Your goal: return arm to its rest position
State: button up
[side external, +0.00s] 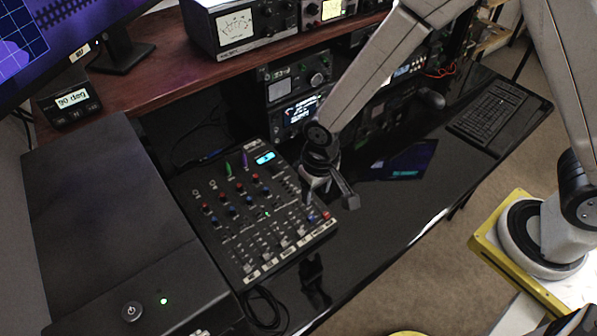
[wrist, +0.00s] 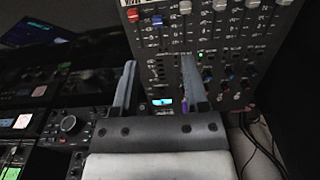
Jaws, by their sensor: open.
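My gripper (side external: 328,198) is open and empty. In the side view it hangs at the right edge of the black mixer panel (side external: 222,240). In the wrist view my gripper's two fingers (wrist: 158,78) stand apart in front of the mixer (wrist: 215,32), with nothing between them but the panel behind. The mixer carries red and blue knobs, sliders and a small lit cyan display (side external: 265,158). A green knob (side external: 228,169) and a purple knob (side external: 244,160) stand near the display. I cannot tell whether the fingertips touch the panel.
A wooden shelf (side external: 160,62) with meters stands behind the mixer. Rack radios (side external: 295,105) sit below it. A black box (side external: 105,210) is at the left and a keyboard (side external: 500,115) at the far right. The glossy desk (side external: 385,212) right of the mixer is mostly clear.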

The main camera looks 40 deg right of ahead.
jog(key=s+d+r+t, duration=0.1)
jog(key=s+d+r, duration=0.2)
jog(key=d+r, duration=0.2)
jog(key=s+d+r+t, duration=0.1)
jog(key=s+d+r, duration=0.2)
jog(key=d, duration=0.9)
jog(key=v, duration=0.2)
jog(key=shift+r, duration=0.3)
